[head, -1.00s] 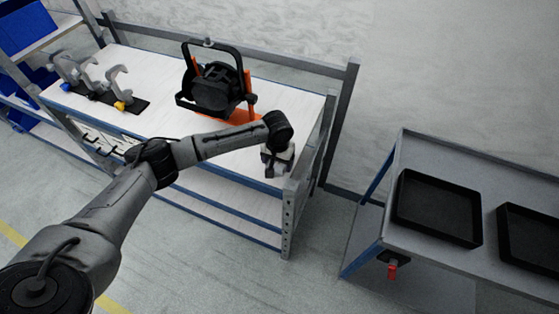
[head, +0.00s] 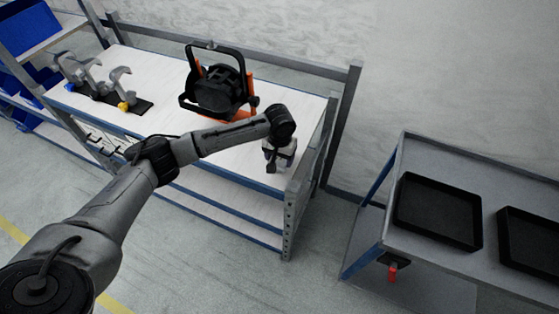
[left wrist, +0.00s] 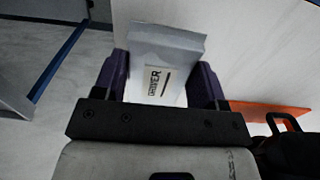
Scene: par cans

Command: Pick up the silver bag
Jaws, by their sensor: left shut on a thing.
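The silver bag (left wrist: 165,45) is a pale grey packet with a white label reading "DRIVER". In the left wrist view it sits between the two dark fingers of my left gripper (left wrist: 163,84), which is shut on it. In the head view my left gripper (head: 279,160) is at the right end of the white-topped bench (head: 215,160), pointing down. There the bag is mostly hidden by the gripper, and I cannot tell whether it touches the bench top. My right gripper is not in view.
A black par can (head: 217,93) with an orange part stands at the back of the bench. Several grey clamps (head: 120,82) stand on a black strip at the left. A grey cart (head: 430,158) with black trays (head: 438,209) stands at the right, across a floor gap.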

